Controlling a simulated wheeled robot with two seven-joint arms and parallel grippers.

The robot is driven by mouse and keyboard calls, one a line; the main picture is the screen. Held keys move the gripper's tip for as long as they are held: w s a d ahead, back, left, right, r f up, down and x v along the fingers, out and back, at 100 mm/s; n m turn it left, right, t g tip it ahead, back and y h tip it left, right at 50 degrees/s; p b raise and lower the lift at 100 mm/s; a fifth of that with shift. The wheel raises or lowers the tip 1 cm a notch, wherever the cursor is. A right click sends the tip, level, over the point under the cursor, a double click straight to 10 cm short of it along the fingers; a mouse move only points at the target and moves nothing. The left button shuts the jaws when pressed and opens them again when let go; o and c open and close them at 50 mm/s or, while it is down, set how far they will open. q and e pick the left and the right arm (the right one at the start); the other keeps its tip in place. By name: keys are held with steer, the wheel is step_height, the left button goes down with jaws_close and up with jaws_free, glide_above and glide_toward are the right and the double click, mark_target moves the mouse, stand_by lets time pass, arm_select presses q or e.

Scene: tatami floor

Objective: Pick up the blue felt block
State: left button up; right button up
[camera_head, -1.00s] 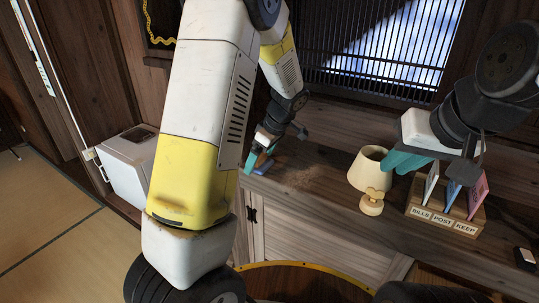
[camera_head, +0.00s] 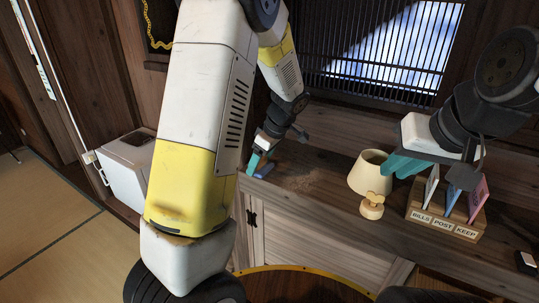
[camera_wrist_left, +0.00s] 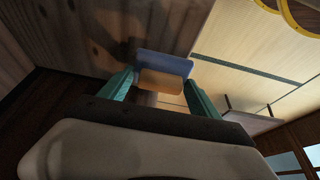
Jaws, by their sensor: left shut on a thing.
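The blue felt block (camera_head: 265,170) is at the left end of the wooden cabinet top. In the left wrist view the blue block (camera_wrist_left: 165,63) has a tan part (camera_wrist_left: 162,82) on its near side. My left gripper (camera_head: 258,163) is shut on it, with one teal finger on each side in the wrist view (camera_wrist_left: 160,92). I cannot tell whether the block touches the cabinet top. My right gripper (camera_head: 405,165) has teal fingers near the lamp, away from the block; its opening is unclear.
A cream lamp (camera_head: 370,172) stands on the cabinet top (camera_head: 315,190). A wooden letter holder (camera_head: 446,222) marked BILLS, POST, KEEP is right of it. A white box (camera_head: 125,165) stands left of the cabinet. The top between block and lamp is clear.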

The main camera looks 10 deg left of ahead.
arm_select(q)
step_height(320, 180, up, 6)
steer(key=shift+r, duration=0.1)
steer(key=s+d, duration=0.2)
steer(key=s, duration=0.7)
steer(key=s+d, duration=0.2)
steer(key=s, duration=0.7)
steer(key=shift+s+d, duration=0.3)
steer(key=shift+s, duration=0.05)
